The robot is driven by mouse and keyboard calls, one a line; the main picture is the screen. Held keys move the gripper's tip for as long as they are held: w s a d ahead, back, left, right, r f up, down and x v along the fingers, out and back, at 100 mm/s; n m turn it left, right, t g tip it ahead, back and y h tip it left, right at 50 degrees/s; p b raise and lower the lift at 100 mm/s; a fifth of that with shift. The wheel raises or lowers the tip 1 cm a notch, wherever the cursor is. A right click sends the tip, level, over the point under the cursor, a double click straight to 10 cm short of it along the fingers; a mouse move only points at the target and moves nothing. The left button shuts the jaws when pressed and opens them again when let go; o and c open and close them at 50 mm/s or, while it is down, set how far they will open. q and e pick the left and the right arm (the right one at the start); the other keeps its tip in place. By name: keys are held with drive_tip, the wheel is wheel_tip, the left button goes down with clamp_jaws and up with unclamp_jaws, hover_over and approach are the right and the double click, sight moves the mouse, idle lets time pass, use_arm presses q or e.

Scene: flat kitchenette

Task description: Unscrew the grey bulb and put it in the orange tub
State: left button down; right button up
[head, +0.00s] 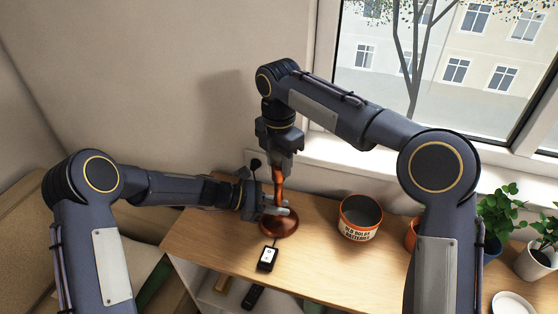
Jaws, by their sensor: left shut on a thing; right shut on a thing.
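A copper-coloured lamp (280,228) stands upright on the wooden sideboard, with a round base and a thin stem. My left gripper (279,205) comes in from the left and is shut on the stem just above the base. My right gripper (285,158) points down from above at the top of the lamp and is shut. The grey bulb is hidden between its fingers, so I cannot tell how it sits in the socket. The orange tub (359,231), with a label about old bulbs and batteries, stands open to the right of the lamp; its visible inside looks empty.
An orange pot (411,235) is partly hidden behind my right arm. Potted plants (538,257) and a white dish (512,304) are at the right. A window is behind.

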drive_tip(key=shift+r, duration=0.1)
drive_tip(key=shift+r, duration=1)
drive_tip(key=shift+r, duration=2.05)
use_arm(q)
drive_tip(key=c, duration=1.2)
unclamp_jaws()
